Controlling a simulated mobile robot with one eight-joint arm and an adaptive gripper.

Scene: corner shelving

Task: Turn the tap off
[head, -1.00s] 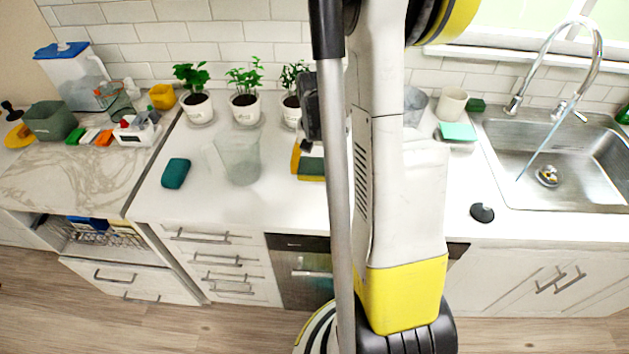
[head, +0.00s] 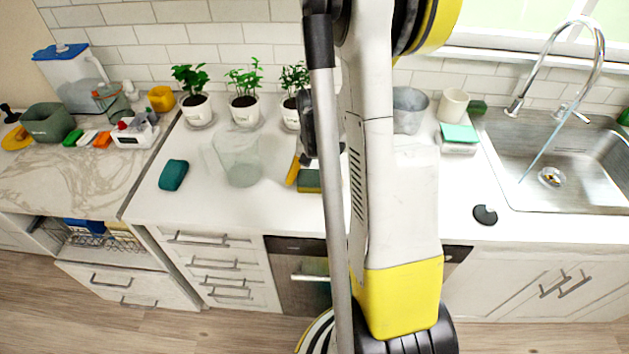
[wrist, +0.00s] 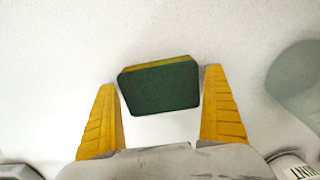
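The tap (head: 597,60) is a tall curved chrome spout over the sink at the right of the head view. A thin bluish stream of water (head: 541,152) runs from it toward the drain. I cannot clearly tell which part is its handle. My gripper (wrist: 160,82) is open in the wrist view, its two yellow fingers apart. A green and yellow sponge (wrist: 160,88) lies on the counter between and just beyond the fingertips, with no clear contact. In the head view the sponge (head: 308,181) is partly hidden by my arm, as is most of my gripper. My gripper is far left of the tap.
The steel sink (head: 498,150) is set in the white counter (head: 225,205). A cup (head: 453,104), a glass (head: 409,110) and a sponge on a holder (head: 459,134) stand left of it. A black disc (head: 485,214) lies in front. Potted plants (head: 245,108) line the wall.

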